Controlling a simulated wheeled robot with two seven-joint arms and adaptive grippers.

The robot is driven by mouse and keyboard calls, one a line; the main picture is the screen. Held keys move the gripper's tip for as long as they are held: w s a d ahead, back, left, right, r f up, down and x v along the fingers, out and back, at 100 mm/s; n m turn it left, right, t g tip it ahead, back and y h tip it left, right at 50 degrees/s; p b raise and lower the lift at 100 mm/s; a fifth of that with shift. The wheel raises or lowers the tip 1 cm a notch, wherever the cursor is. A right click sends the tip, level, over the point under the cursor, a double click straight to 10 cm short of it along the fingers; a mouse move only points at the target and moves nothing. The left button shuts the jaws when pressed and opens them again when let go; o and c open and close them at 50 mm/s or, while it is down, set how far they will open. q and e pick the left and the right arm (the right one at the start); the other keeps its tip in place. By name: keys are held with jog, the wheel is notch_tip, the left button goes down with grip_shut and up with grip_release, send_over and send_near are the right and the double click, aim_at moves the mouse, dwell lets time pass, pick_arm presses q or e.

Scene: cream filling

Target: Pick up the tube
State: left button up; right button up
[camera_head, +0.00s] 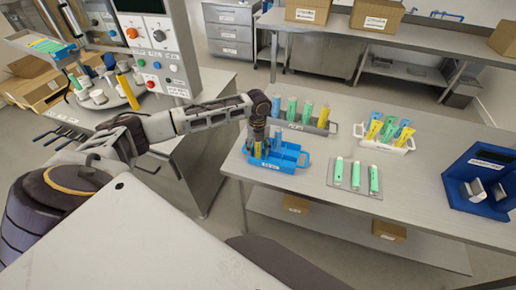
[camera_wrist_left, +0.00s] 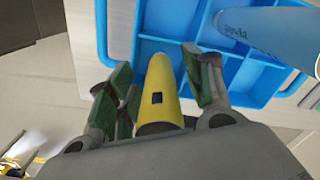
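A yellow tube (camera_head: 258,149) stands in the left part of a blue divided tray (camera_head: 291,158) on the table. In the left wrist view the yellow tube (camera_wrist_left: 160,88) lies between the green finger pads of my left gripper (camera_wrist_left: 163,85). A narrow gap shows left of the tube; the right pad is very close to it. My left gripper (camera_head: 258,133) points down over the tray. A blue tube (camera_head: 278,138) leans in the same tray, right of the gripper, and shows in the left wrist view (camera_wrist_left: 270,30). My right gripper is not in view.
Behind the tray stands a rack with green, blue and yellow tubes (camera_head: 307,112). A white basket of tubes (camera_head: 400,143) is to the right. Several green-white tubes (camera_head: 356,174) lie on a mat. A blue bin (camera_head: 476,205) stands at the table's right.

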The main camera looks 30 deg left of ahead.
pick_arm(q)
jog(key=c, duration=0.7)
notch_tip(320, 180, up, 10)
jog(key=shift+b, duration=0.55)
jog(key=shift+a, duration=0.1)
dwell(0.5)
